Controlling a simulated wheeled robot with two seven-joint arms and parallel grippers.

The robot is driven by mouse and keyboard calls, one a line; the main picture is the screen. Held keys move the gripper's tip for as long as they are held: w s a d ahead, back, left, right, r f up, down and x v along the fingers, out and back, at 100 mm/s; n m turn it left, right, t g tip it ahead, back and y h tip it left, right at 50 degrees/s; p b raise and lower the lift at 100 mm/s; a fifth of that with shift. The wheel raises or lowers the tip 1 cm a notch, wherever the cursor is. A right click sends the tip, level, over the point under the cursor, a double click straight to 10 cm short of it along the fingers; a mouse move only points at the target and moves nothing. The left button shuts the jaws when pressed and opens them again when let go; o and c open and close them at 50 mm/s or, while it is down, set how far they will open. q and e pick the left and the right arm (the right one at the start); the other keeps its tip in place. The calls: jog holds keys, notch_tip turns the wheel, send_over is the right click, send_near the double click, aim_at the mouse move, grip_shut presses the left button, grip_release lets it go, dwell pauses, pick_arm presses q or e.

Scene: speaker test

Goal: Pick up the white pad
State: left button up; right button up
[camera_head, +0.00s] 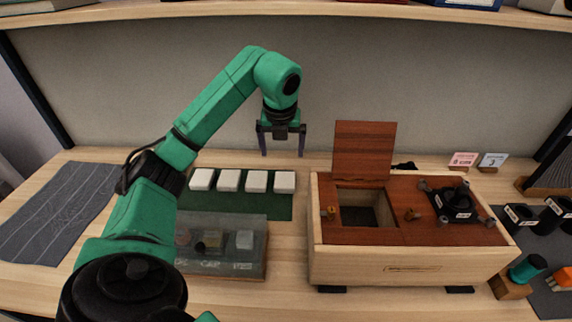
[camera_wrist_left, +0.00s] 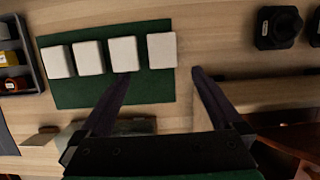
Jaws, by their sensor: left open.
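Several white pads lie in a row on a dark green mat (camera_head: 240,205); the rightmost white pad (camera_head: 284,182) is near the mat's right end. My left gripper (camera_head: 282,142) is open and empty, pointing down above and behind the row, apart from the pads. In the left wrist view the open fingers (camera_wrist_left: 160,74) frame the end white pad (camera_wrist_left: 161,50), which shows beyond the tips. The left fingertip overlaps the lower edge of the neighbouring white pad (camera_wrist_left: 124,54). My right gripper is not in view.
A wooden box (camera_head: 410,262) with a raised brown lid (camera_head: 363,150) stands right of the mat. A grey transparent-topped tray (camera_head: 222,262) lies in front of the mat. A grey cloth (camera_head: 50,215) is at left. Black parts (camera_head: 520,215) stand at far right. A shelf runs above.

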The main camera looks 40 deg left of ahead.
pick_arm(q)
send_near(285, 179)
jog(key=shift+s+f, duration=0.15)
jog(key=shift+s, duration=0.35)
jog(key=x, duration=0.2)
jog(key=p+x, duration=0.1)
jog(key=x, duration=0.2)
jog(key=w+p+x, duration=0.1)
jog(key=x, duration=0.1)
jog(key=shift+f, duration=0.1)
jog(key=shift+w+a+f, duration=0.15)
jog(key=shift+f, duration=0.4)
jog(key=shift+r, duration=0.1)
jog(key=c, duration=1.2)
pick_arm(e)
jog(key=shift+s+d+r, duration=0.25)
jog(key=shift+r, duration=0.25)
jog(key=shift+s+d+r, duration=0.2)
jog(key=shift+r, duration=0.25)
pick_arm(q)
notch_tip(285, 179, up, 10)
jog(key=b, duration=0.1)
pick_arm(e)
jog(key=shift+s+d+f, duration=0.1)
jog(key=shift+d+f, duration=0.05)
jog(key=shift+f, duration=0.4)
